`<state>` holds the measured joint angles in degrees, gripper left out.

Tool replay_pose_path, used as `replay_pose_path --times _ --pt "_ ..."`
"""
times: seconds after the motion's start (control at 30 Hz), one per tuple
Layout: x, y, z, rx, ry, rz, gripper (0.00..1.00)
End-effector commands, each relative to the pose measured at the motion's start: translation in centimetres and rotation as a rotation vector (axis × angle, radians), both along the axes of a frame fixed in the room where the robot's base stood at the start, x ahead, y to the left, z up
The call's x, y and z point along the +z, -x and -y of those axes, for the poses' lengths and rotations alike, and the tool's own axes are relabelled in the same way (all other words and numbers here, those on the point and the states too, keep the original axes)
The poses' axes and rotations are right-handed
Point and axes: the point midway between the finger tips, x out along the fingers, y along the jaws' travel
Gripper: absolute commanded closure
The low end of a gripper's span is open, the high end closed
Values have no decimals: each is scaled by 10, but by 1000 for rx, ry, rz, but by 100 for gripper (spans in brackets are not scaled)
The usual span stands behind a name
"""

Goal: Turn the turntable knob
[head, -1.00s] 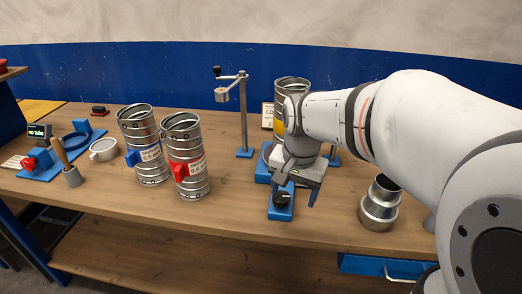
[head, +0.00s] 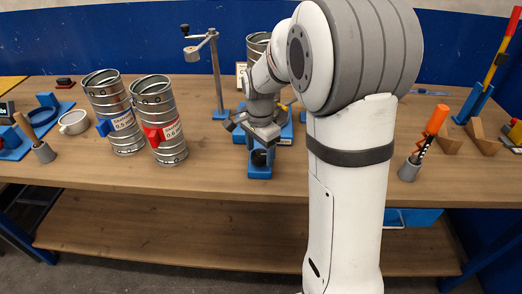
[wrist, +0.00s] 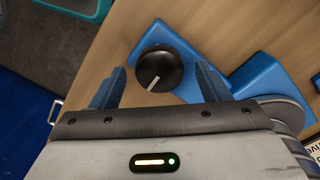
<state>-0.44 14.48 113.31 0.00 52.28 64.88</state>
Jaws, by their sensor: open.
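The turntable knob (wrist: 159,69) is round and black with a white pointer line. It sits on a blue block (wrist: 150,35) at the front of the turntable base, seen in the wrist view. In the head view the knob (head: 259,158) shows dark on its blue block (head: 260,172), partly under my gripper. My gripper (wrist: 160,88) is open, with one blue finger on each side of the knob and visible gaps between. Whether the fingertips reach down to the knob's height I cannot tell. The turntable behind is mostly hidden by my arm.
Two metal duct pieces with a blue tag (head: 116,112) and a red tag (head: 158,120) stand to the left. A post with a crank arm (head: 215,75) stands behind. An orange-handled tool (head: 436,122) stands in a grey holder at right. The bench front is clear.

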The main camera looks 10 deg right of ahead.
Motion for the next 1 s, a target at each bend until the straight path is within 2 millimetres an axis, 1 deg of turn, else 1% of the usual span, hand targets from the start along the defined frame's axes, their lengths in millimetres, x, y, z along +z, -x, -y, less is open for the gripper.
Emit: replay_pose_path --times 0.1,0.33,0.37,0.87,0.9,1.0 --pt "-5 0 0 0 0 1 30" --pt "-6 0 0 0 0 1 30" --pt "-6 0 0 0 0 1 32" --pt "-6 0 1 -1 0 1 73" --pt "-6 0 6 -6 0 1 75" --pt "-6 0 3 1 0 1 75"
